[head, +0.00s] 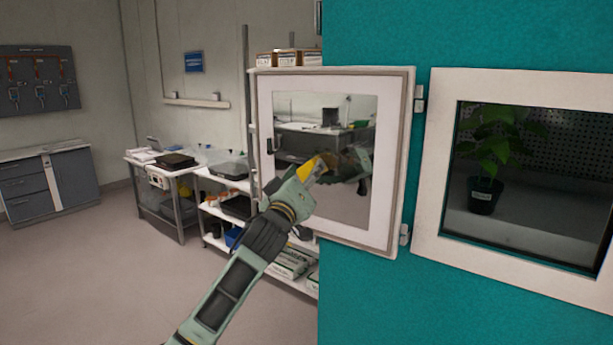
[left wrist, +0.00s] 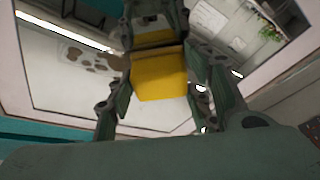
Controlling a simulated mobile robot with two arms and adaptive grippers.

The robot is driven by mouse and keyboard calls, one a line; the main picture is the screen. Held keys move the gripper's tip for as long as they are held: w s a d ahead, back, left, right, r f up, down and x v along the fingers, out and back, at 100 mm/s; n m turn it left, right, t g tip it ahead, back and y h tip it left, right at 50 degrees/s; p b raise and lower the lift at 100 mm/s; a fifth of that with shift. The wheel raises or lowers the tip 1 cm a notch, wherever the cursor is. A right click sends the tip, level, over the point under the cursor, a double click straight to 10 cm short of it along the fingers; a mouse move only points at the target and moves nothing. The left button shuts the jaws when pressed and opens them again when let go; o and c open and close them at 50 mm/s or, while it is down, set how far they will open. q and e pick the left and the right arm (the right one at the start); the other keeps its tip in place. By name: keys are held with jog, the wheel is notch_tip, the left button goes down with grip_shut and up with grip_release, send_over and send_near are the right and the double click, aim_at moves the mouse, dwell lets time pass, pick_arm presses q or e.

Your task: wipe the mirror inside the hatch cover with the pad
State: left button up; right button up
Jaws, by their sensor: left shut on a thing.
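The hatch cover (head: 390,160) stands open on the teal chamber wall, its inner face with the mirror (head: 345,115) turned to me. My left gripper (head: 304,180) is in front of the mirror's lower left part, shut on the yellow pad (head: 312,168). In the left wrist view the pad (left wrist: 160,75) sits between the fingers and faces the mirror (left wrist: 60,90). I cannot tell whether it touches the glass. Brown smudges (left wrist: 90,58) show on the mirror left of the pad in that view. The mirror also reflects the room and my gripper. My right gripper is not in view.
Right of the cover, the hatch opening (head: 435,170) shows a potted plant (head: 484,195) inside. A shelf rack with bags (head: 290,262) stands behind and below the cover. A side table (head: 165,170) and cabinets (head: 45,185) are farther left. The floor (head: 90,270) at left is clear.

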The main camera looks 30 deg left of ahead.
pick_arm(q)
jog(key=shift+w, duration=0.15)
jog(key=shift+d+b, duration=0.35)
jog(key=shift+d, duration=5.25)
